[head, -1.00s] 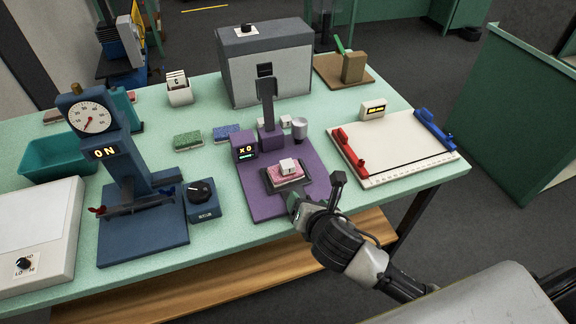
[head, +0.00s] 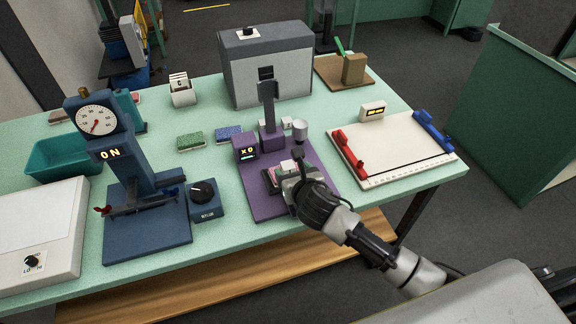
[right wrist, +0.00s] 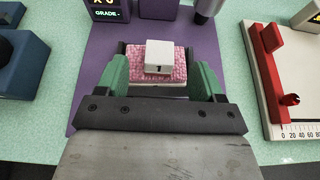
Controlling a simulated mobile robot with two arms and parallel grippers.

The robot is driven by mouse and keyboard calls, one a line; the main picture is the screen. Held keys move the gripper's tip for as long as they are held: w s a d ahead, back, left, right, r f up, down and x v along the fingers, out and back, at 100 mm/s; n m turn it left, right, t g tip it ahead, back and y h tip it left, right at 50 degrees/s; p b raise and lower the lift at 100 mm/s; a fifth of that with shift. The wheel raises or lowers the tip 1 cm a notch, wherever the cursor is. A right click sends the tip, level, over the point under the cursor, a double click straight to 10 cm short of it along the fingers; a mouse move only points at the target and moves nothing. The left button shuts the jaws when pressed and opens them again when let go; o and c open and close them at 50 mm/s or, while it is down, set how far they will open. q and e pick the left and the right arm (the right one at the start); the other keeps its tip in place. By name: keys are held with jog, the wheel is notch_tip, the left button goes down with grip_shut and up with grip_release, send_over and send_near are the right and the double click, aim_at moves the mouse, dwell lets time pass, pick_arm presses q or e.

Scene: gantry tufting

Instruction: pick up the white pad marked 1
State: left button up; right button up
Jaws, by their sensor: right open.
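On the purple stand (head: 257,204), a pink tufted pad (right wrist: 152,65) with a white backing lies on a dark plate. A small white block (right wrist: 159,55) sits on top of it. I see no mark 1 on the block or the pad, and no other loose white pad that I can make out. My right gripper (right wrist: 162,76) is open, its green fingers apart on the left and right of the pink pad. It also shows in the head view (head: 290,178), where it hides most of the pad and block. My left gripper is not in view.
A post with a display (head: 246,146) stands behind the pad. A white board with red and blue clamps (head: 392,150) is to the right. A dark blue dial press (head: 147,225) and a teal bin (head: 60,160) are left. Green (head: 190,141) and blue (head: 228,134) pads lie behind.

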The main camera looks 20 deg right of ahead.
aim_at(288, 168)
jog(key=shift+x, duration=1.25)
jog(key=c, duration=1)
jog(key=shift+s, duration=0.1)
jog(key=shift+r, duration=0.1)
